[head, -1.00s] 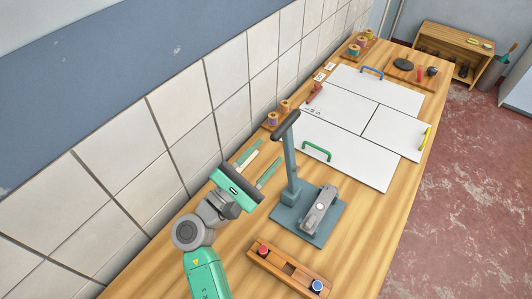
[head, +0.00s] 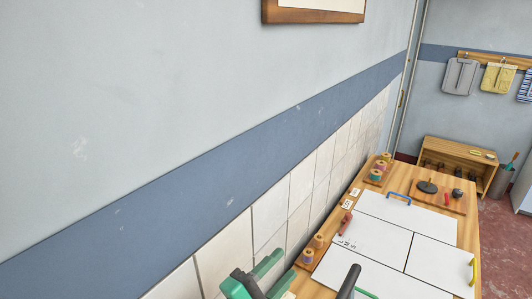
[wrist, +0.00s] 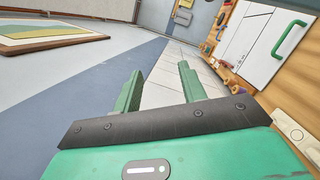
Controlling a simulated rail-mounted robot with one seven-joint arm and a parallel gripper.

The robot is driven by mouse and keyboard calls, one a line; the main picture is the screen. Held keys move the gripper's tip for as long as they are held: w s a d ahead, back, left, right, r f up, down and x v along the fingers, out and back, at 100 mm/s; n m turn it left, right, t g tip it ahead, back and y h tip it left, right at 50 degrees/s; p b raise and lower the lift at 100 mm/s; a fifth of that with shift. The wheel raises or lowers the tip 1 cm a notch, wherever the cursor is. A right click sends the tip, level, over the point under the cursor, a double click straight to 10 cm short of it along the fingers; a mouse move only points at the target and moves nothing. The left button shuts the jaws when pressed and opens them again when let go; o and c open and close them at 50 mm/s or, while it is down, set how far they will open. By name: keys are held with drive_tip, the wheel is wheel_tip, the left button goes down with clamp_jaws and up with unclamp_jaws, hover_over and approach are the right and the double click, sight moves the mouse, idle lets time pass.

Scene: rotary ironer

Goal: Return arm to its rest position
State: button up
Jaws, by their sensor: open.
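My gripper (head: 264,274) shows at the bottom edge of the head view, green with a dark band, beside the tiled wall. In the wrist view my gripper (wrist: 160,88) has its two green fingers apart with nothing between them. Beyond them are the tiles and the blue wall band. The rest of my arm is out of the head view. The ironer's black-topped post (head: 350,281) rises at the bottom edge, right of my gripper and apart from it in the picture; its base is out of view.
White panels (head: 372,238) with coloured handles cover much of the wooden bench (head: 468,225). Thread spools (head: 309,255) stand along the wall side. A framed picture (head: 313,12) hangs above.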

drive_tip(key=s+r+m+t+y+p, duration=0.25)
drive_tip(key=r+m, duration=0.25)
drive_tip(key=r, duration=0.5)
drive_tip(key=s+r+m+t+y+p, duration=0.1)
drive_tip(key=r+m+y, duration=0.3)
drive_tip(key=r, duration=0.5)
drive_tip(key=s+a+r+m+t+y+p, duration=0.2)
drive_tip(key=s+r+m+t+y, duration=0.4)
drive_tip(key=s+r, duration=0.8)
wheel_tip(320, 180, up, 4)
drive_tip(key=shift+s+a+f+t+y, duration=0.15)
drive_tip(key=shift+a+t+y, duration=0.25)
drive_tip(key=shift+y, duration=0.35)
